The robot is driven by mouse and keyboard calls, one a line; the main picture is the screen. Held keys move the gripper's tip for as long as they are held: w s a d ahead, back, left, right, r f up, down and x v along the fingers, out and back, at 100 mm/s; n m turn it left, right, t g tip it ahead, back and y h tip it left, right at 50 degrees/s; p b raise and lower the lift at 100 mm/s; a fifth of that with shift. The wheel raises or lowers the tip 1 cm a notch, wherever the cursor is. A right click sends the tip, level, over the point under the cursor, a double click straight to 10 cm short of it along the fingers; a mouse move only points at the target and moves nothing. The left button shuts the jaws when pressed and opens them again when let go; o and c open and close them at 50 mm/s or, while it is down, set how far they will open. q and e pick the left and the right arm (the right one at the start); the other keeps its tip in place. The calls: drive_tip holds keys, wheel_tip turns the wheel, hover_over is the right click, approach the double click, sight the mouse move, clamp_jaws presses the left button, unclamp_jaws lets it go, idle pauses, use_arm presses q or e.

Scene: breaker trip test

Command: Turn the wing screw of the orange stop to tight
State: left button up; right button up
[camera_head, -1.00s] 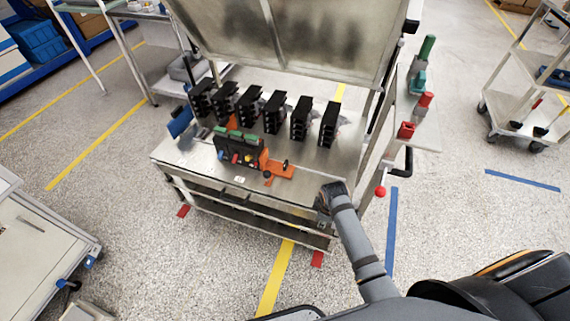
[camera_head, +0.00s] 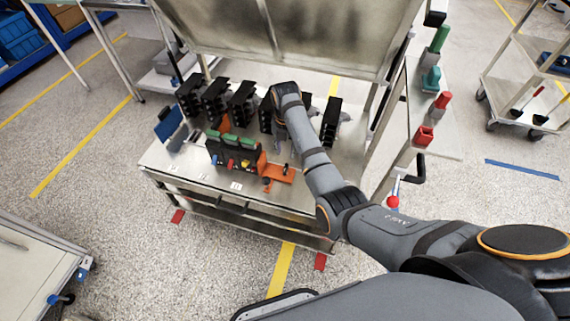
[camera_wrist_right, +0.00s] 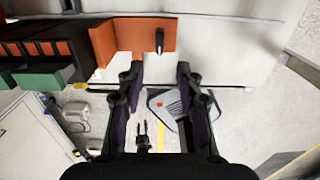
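The orange stop (camera_head: 277,173) lies at the front right of the black breaker block (camera_head: 232,153) on the metal table. A small dark wing screw (camera_head: 285,168) stands on the stop. In the right wrist view the orange stop (camera_wrist_right: 138,32) is at the top, with the wing screw (camera_wrist_right: 159,40) upright on it. My right gripper (camera_wrist_right: 160,85) is open and empty, its two fingers apart below the stop in that view, not touching the screw. In the head view my right arm reaches over the table and its fingers are hidden. My left gripper is not in view.
Several black breakers (camera_head: 243,104) stand in a row behind, partly covered by my arm. A blue piece (camera_head: 169,123) stands at the left. Red (camera_head: 424,135) and green (camera_head: 431,80) items sit on the right side shelf. The table's front strip is clear.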

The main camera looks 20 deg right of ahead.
sight(286, 167)
wheel_tip(286, 167, down, 10)
drive_tip(key=shift+f+b, duration=0.1)
drive_tip(key=shift+b, duration=0.7)
clamp_jaws()
